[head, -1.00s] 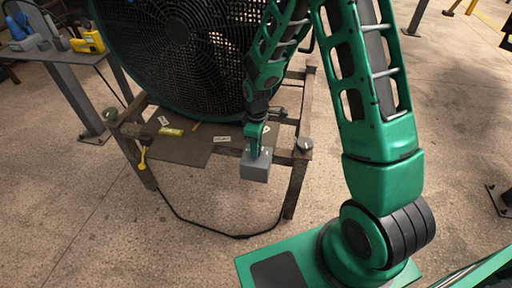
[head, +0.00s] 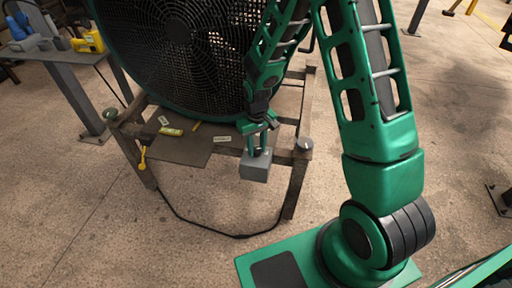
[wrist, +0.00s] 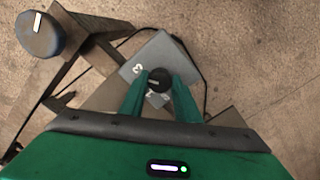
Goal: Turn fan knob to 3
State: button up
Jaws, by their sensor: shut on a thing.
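The fan (head: 190,40) is a large black wire-caged drum with a green rim, on a wooden stand. A grey control box (head: 255,168) sits at the stand's front edge. A second mark below the knob is partly covered. I cannot read the knob's exact setting.
A round grey-topped knob (head: 304,144) sits on the stand's right corner; it also shows in the wrist view (wrist: 38,35). Labels and a yellow marker (head: 172,131) lie on the stand's board. A black cable loops on the floor. A side table (head: 60,54) stands left.

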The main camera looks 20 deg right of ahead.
aim_at(257, 149)
jog(key=shift+w+r+m, duration=0.1)
jog(key=shift+w+m, duration=0.15)
jog(key=shift+m, duration=0.15)
jog(key=o, duration=1)
jog(key=shift+o, duration=0.2)
jog(key=shift+s, duration=0.1)
notch_tip(257, 149, up, 11)
jog(key=shift+f, duration=0.2)
